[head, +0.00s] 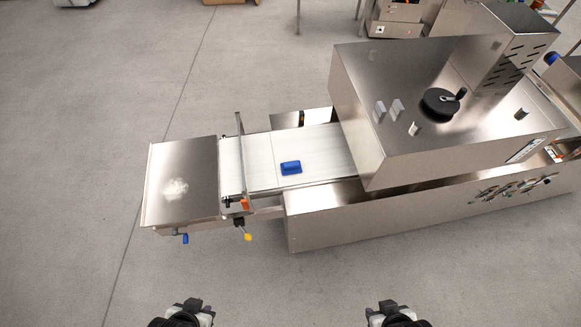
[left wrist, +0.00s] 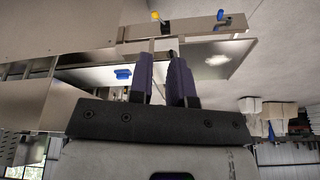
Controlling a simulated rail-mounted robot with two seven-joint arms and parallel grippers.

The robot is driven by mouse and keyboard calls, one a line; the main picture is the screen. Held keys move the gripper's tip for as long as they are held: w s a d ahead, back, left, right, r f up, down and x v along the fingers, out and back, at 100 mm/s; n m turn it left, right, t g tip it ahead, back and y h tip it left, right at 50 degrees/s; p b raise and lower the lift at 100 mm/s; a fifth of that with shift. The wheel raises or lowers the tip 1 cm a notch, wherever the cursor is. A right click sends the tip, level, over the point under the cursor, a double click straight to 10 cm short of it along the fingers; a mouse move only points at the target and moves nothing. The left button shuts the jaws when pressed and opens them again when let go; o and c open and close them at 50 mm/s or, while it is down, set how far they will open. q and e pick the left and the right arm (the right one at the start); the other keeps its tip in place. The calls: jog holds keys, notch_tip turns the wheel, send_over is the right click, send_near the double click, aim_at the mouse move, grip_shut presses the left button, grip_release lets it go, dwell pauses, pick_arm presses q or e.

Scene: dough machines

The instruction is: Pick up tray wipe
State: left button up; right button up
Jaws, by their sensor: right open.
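The tray wipe, a small blue block (head: 290,168), lies on the white conveyor belt (head: 262,158) of the dough machine. It also shows in the left wrist view (left wrist: 123,74), where the scene appears upside down. My left gripper (head: 192,306) is at the bottom of the head view, well short of the machine. In the left wrist view its two dark fingers (left wrist: 164,78) stand apart with nothing between them. My right gripper (head: 388,308) is at the bottom, further right, also clear of the machine and open. Neither gripper touches the wipe.
A steel tray (head: 197,160) with a white powdery patch extends left of the belt. A thin upright bar (head: 240,150) crosses the belt's left end. The large steel machine housing (head: 365,120) stands right of the wipe. Open grey floor lies in front.

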pick_arm(q)
jog(key=o, duration=1.5)
jog(key=shift+w, duration=0.1)
